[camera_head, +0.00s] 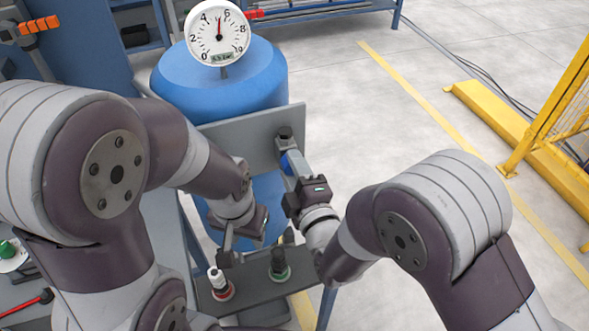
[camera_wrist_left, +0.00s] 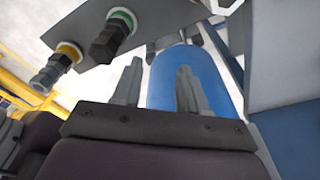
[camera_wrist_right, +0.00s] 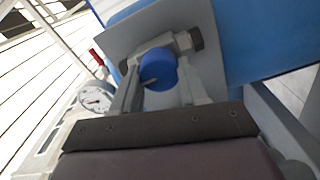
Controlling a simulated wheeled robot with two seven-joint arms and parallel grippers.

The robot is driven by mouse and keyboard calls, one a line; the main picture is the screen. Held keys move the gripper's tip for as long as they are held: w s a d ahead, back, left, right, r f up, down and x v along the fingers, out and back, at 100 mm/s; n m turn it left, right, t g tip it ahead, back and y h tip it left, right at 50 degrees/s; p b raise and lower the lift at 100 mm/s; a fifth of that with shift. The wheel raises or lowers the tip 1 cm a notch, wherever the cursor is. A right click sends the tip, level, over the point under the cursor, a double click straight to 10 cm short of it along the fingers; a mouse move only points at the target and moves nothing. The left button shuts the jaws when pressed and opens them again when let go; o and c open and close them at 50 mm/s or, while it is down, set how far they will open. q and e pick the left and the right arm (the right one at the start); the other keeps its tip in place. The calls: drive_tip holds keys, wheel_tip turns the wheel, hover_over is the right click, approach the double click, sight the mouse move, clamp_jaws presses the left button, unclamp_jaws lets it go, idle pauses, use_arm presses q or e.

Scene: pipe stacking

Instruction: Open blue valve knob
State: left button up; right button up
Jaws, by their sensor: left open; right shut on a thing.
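The blue valve knob (camera_wrist_right: 158,70) sits on a grey valve body (camera_wrist_right: 162,42) in front of a grey plate. In the right wrist view it lies between the fingers of my right gripper (camera_wrist_right: 160,88), which is shut on it. In the head view only part of the blue knob (camera_head: 287,162) shows beside the right gripper (camera_head: 293,178). My left gripper (camera_head: 228,250) is open and empty. It hangs above the dark shelf with the fittings, left of the valve. The left wrist view shows its two fingers (camera_wrist_left: 155,90) apart.
A blue tank (camera_head: 225,85) stands behind the grey plate (camera_head: 235,135). A round pressure gauge (camera_head: 218,35) is above it. Open floor lies right; a yellow barrier (camera_head: 530,140) stands farther right.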

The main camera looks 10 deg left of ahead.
drive_tip(key=shift+a+r, duration=0.1)
drive_tip(key=shift+r, duration=0.3)
drive_tip(key=o, duration=1.1)
drive_tip(key=shift+c, duration=0.2)
drive_tip(key=b+v, duration=0.1)
drive_tip(key=v, duration=1.1)
drive_tip(key=shift+s+f, duration=0.15)
drive_tip(key=shift+f, duration=0.15)
